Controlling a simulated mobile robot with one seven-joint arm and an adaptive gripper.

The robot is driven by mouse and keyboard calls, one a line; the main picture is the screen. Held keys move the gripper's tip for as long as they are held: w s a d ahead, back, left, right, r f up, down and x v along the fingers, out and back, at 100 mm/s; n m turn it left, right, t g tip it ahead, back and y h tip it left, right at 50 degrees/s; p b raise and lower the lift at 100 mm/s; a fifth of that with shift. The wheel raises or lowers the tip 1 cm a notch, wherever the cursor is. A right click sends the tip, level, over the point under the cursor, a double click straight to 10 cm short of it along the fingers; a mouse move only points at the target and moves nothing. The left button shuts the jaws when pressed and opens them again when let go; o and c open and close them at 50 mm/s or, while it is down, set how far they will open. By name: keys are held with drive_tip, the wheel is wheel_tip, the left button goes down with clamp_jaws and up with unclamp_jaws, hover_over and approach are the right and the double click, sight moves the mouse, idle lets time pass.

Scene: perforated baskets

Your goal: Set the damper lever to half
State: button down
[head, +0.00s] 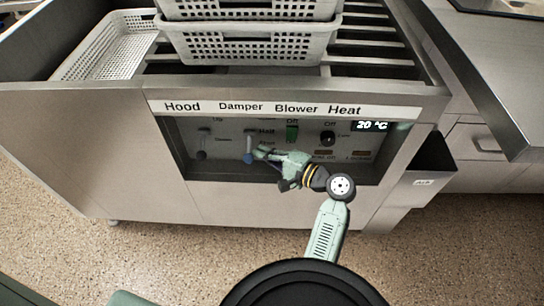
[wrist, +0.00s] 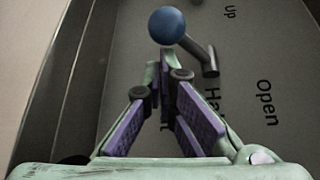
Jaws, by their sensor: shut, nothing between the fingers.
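The damper lever (head: 249,143) is a short grey bar with a blue ball knob, on the recessed panel under the "Damper" label. In the head view its blue knob (head: 248,159) hangs low, below the "Half" mark. In the wrist view the blue knob (wrist: 167,25) is just beyond my fingertips, with the grey bar (wrist: 207,55) running right from it. My gripper (head: 260,150) is beside the knob on its right. In the wrist view my gripper (wrist: 166,62) has its fingertips together and empty. Whether they touch the knob is unclear. The fingers partly hide the "Half" lettering.
The hood lever (head: 201,154) with a grey knob is left of the damper. A green blower switch (head: 292,132), a black heat knob (head: 327,138) and a display (head: 371,126) reading 20 °C are to the right. White perforated baskets (head: 250,46) stand above. A dark bin (head: 430,171) hangs at right.

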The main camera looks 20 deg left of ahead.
drive_tip(key=shift+a, duration=0.1)
idle(0.3)
drive_tip(key=shift+r+p, duration=0.3)
drive_tip(key=shift+p, duration=0.55)
drive_tip(key=shift+s+p, duration=0.15)
drive_tip(key=shift+p, duration=0.15)
drive_tip(key=shift+s+m+g+h+p, duration=0.1)
drive_tip(key=shift+m+g+h+p, duration=0.25)
drive_tip(key=shift+p, duration=0.5)
drive_tip(key=shift+r+m+p, duration=0.2)
drive_tip(key=shift+m+p, duration=0.05)
drive_tip(key=shift+p, duration=0.5)
drive_tip(key=p, duration=0.2)
drive_tip(key=s+r+p, duration=0.1)
drive_tip(key=p, duration=0.2)
drive_tip(key=shift+d+r+m+g+h, duration=0.1)
drive_tip(key=shift+d+m+g+h, duration=0.15)
drive_tip(key=shift+m+h, duration=0.15)
drive_tip(key=shift+s+r+p, duration=0.1)
drive_tip(key=shift+s+p, duration=0.05)
drive_tip(key=shift+p, duration=0.5)
drive_tip(key=shift+d+r, duration=0.1)
